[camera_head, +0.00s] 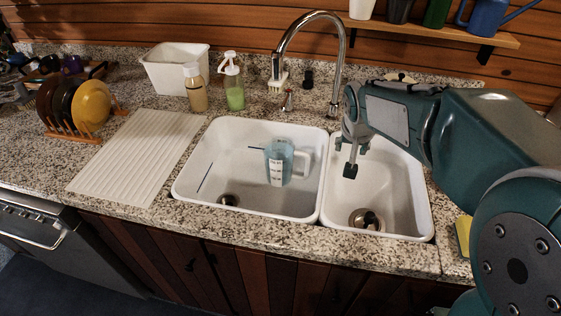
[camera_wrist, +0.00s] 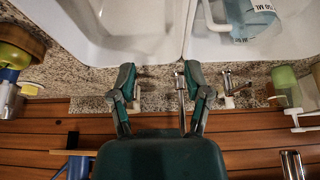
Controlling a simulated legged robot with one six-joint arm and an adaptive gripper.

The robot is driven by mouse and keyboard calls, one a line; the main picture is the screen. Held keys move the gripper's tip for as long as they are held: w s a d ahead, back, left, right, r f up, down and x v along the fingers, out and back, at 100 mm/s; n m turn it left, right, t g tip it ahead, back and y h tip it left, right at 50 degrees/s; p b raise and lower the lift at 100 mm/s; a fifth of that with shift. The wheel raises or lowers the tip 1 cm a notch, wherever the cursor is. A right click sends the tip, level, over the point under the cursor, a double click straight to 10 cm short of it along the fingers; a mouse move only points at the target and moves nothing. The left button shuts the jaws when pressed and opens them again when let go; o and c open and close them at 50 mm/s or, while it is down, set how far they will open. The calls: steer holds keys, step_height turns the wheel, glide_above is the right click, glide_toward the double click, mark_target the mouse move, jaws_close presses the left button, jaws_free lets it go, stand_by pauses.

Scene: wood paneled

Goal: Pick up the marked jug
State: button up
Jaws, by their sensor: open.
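The marked jug (camera_head: 276,163) is clear bluish plastic with a white label of dark markings. It stands in the large left sink basin (camera_head: 232,150), its handle toward the right. In the wrist view the jug (camera_wrist: 246,18) shows at the upper right, cut off by the top edge, with "ML" markings visible. My gripper (camera_head: 352,160) is above the small right basin, to the right of the jug and apart from it. In the wrist view my gripper (camera_wrist: 160,73) has its two fingers spread wide, with nothing held between them.
The curved chrome faucet (camera_head: 340,60) rises behind the basins, close to my gripper. A divider (camera_head: 322,185) separates the basins. A soap bottle (camera_head: 233,85), a tan bottle (camera_head: 195,88) and a white bin (camera_head: 165,68) stand behind the sink. A ribbed drainboard (camera_head: 140,150) lies left.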

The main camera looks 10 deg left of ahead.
glide_toward(307, 161)
steer(key=f, duration=0.2)
steer(key=shift+w+x, duration=0.15)
steer(key=shift+x, duration=2.55)
steer(key=shift+w+x, duration=0.15)
steer(key=shift+x, duration=2.55)
jaws_close()
steer(key=shift+r, duration=0.15)
